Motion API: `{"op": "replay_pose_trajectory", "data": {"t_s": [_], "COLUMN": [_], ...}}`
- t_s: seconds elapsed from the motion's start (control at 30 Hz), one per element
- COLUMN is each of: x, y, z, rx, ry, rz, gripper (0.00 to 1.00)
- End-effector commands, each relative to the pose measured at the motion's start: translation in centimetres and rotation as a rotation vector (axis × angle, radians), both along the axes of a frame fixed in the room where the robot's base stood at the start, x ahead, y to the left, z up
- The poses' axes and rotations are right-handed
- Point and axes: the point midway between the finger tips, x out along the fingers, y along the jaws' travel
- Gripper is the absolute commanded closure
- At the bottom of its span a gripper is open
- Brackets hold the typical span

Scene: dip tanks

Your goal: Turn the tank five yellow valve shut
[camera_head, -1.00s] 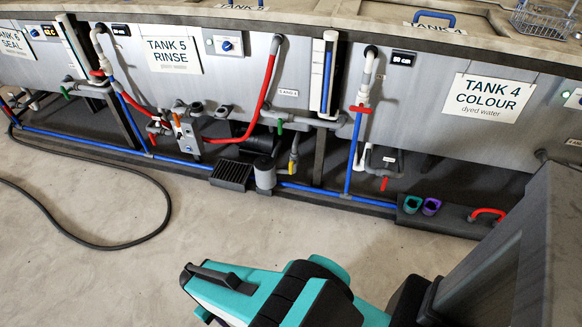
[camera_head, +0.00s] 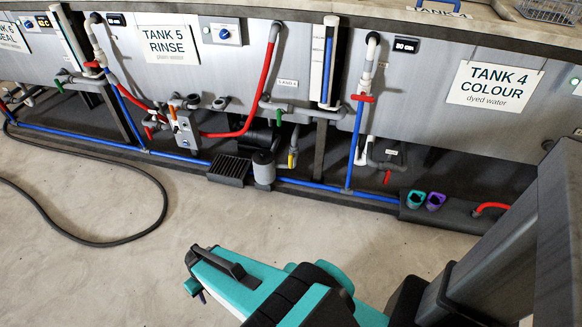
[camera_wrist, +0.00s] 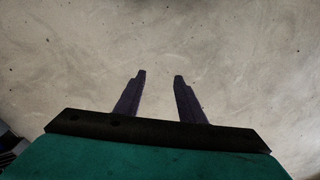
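The Tank 5 sign (camera_head: 170,45) is on a grey tank front at the upper left of the head view. A small yellow valve handle (camera_head: 291,160) is on a grey pipe below the tank line, right of a grey canister. It looks roughly upright along the pipe, but is too small to judge its exact angle. My gripper (camera_wrist: 160,74) is open and empty in the wrist view, its two dark fingers apart over bare floor. In the head view its fingers are mostly hidden by my teal arm, low in front of the tanks and well away from the yellow valve.
A green valve handle (camera_head: 279,117) is just above the yellow one. The grey canister (camera_head: 263,168) and a black grate box (camera_head: 229,169) stand left of it. A blue pipe (camera_head: 330,187) runs along the base. A black hose (camera_head: 150,235) lies on the left floor; the middle floor is clear.

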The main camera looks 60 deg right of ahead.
Motion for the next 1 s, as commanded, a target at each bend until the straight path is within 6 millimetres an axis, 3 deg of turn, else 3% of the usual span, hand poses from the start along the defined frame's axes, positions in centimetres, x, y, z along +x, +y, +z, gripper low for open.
{"op": "replay_pose_trajectory", "data": {"t_s": [0.03,0.1,0.27,0.5,0.77,1.0], "x": [2.1,4.8,10.3,16.9,20.7,20.3], "y": [-1.3,-2.9,-7.7,-16.9,-29.0,-41.0], "z": [-2.1,-3.2,-5.1,-6.5,-6.4,-5.3], "rx": [-0.003,-0.009,-0.045,-0.149,-0.327,-0.547], "ry": [-0.058,-0.141,-0.324,-0.582,-0.829,-1.014], "rz": [-0.028,-0.065,-0.15,-0.29,-0.452,-0.608], "gripper": [0.64,0.64,0.64,0.64,0.64,0.64]}}
